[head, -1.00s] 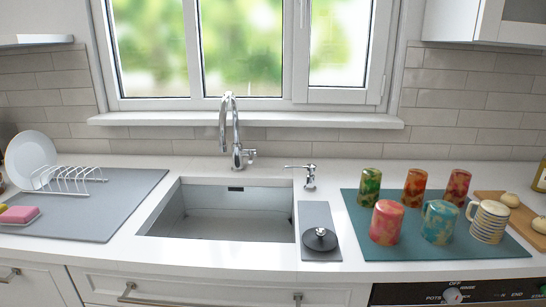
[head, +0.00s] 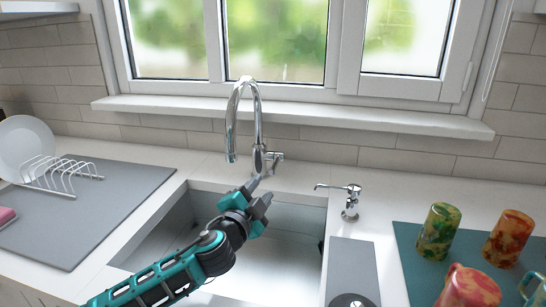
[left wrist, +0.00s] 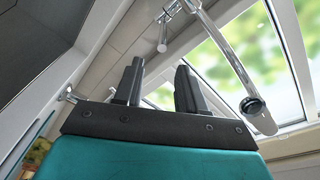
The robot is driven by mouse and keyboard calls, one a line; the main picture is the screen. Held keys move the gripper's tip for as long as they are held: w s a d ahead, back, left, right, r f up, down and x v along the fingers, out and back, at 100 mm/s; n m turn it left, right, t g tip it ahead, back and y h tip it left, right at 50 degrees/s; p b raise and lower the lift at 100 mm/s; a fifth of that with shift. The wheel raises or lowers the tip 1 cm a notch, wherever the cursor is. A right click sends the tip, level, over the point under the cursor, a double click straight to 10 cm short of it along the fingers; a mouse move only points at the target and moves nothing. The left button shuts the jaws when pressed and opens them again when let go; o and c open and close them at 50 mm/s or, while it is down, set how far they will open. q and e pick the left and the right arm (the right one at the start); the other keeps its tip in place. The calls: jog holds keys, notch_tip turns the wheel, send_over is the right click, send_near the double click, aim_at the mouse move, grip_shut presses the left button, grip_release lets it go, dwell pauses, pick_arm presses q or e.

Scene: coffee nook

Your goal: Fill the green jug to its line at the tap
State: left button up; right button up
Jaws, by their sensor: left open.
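The chrome tap (head: 245,110) stands behind the sink, its arched spout over the basin and its small lever (head: 275,155) at the right of its base. My left gripper (head: 260,190) is open and empty above the sink, just in front of the tap's base and below the lever. In the left wrist view my open fingers (left wrist: 160,68) point up toward the tap, with the spout (left wrist: 230,55) at the right and nothing between them. I cannot make out a green jug with a line in any view. My right gripper is not in view.
A soap dispenser (head: 350,200) stands right of the sink. Patterned cups, including a green-yellow one (head: 438,232), stand on a teal mat (head: 405,240) farther right. A plate rack (head: 62,175) sits on a grey mat (head: 125,200) at left. The basin (head: 165,240) looks empty.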

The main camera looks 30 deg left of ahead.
aim_at(275, 164)
pick_arm(q)
jog(key=w, duration=0.4)
jog(key=w+a, duration=0.1)
jog(key=w, duration=0.3)
jog(key=w+a, duration=0.1)
jog(key=w, duration=0.4)
jog(key=shift+a, duration=0.15)
jog(key=shift+c, duration=0.2)
jog(key=shift+s, duration=0.1)
grip_shut()
